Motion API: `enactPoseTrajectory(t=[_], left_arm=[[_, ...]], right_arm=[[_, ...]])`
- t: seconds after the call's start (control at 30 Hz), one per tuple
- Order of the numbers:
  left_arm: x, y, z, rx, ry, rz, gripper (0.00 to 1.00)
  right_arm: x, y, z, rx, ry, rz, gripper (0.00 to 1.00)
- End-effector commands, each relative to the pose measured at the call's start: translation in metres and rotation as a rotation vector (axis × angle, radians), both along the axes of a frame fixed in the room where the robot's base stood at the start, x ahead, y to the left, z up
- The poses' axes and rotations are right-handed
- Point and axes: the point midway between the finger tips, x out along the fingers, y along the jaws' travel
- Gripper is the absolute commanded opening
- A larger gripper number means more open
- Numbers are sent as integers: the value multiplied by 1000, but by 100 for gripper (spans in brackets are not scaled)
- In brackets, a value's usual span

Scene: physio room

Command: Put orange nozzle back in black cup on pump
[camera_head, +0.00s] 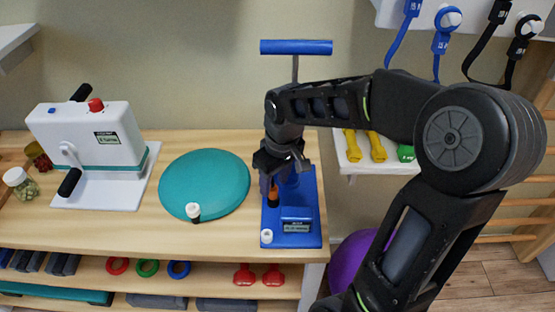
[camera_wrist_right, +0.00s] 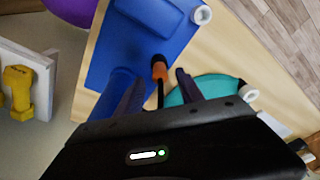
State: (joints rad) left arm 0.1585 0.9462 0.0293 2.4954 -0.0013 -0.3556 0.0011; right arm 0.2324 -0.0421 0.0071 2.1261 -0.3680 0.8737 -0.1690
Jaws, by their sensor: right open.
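The blue pump (camera_head: 310,190) stands at the right end of the wooden table, its T-handle (camera_head: 296,47) up. The orange nozzle (camera_head: 273,188) appears upright at the black cup (camera_head: 273,201) on the pump base. In the wrist view the orange nozzle (camera_wrist_right: 160,72) meets the black cup (camera_wrist_right: 158,59), with a thin dark stem towards my gripper; how deep it sits I cannot tell. My right gripper (camera_head: 272,180) is open just above it. Its fingers (camera_wrist_right: 160,92) stand either side of the stem, apparently apart from it. My left gripper is not in view.
A teal disc (camera_head: 204,180) lies left of the pump, with a small black-and-white piece (camera_head: 193,211) at its front edge. A white crank machine (camera_head: 95,140) stands further left. Yellow dumbbells (camera_head: 376,147) lie on a white shelf at right. Bare table separates disc and pump.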

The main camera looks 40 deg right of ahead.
Motion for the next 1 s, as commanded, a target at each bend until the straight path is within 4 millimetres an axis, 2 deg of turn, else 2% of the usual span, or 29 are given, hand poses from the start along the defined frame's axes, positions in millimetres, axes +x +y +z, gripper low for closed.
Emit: enactPoseTrajectory(t=[0.2, 0.4, 0.6, 1.0], left_arm=[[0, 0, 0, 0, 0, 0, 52], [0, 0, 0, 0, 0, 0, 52], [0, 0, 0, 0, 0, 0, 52], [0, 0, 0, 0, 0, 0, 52]], right_arm=[[-5, -1, 49, -1, -7, 0, 44], [-11, -2, 81, -1, -3, 0, 44], [-13, -2, 90, 0, -1, 0, 44], [-13, -2, 90, 0, -1, 0, 44]])
